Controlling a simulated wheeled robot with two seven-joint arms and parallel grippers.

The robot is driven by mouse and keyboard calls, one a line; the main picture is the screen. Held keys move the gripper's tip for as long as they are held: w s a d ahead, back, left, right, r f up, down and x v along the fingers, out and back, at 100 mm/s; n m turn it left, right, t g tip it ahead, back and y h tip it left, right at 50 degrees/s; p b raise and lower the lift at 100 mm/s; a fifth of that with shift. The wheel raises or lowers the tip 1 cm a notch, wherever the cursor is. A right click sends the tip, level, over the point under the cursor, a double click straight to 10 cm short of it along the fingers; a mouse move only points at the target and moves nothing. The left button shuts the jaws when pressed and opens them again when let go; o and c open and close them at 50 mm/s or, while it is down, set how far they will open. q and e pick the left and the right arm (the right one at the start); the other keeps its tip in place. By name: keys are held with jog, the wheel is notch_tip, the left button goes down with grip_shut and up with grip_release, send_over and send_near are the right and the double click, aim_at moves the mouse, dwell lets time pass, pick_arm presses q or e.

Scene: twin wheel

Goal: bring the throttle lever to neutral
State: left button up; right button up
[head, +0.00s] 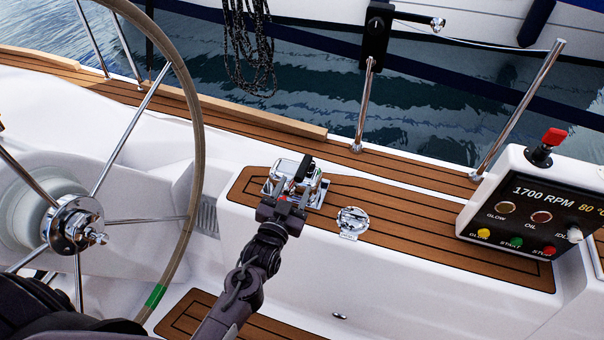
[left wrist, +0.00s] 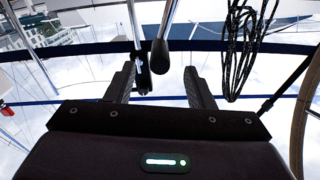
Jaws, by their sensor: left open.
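The throttle lever, a chrome arm with a black grip (head: 303,168), stands on a chrome base on the teak-topped side deck, in the middle of the head view. In the left wrist view its black grip (left wrist: 160,56) shows between the two fingers, on a chrome stem. My left gripper (head: 292,192) is open and right at the lever, its fingers either side of the grip in the wrist view (left wrist: 161,82). I cannot tell whether a finger touches it. The gripper hides part of the lever and base in the head view. My right gripper is out of view.
A large steering wheel (head: 193,100) stands at the left, close to my left arm. A round chrome deck fitting (head: 352,220) lies right of the lever. An engine panel (head: 520,205) with a red-topped knob (head: 548,143) stands at the right. Chrome stanchions (head: 364,105) rise behind.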

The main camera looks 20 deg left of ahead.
aim_at(298, 180)
pick_arm(q)
jog(key=w, duration=0.6)
jog(key=shift+w+d, duration=0.15)
jog(key=shift+w, duration=0.15)
grip_shut()
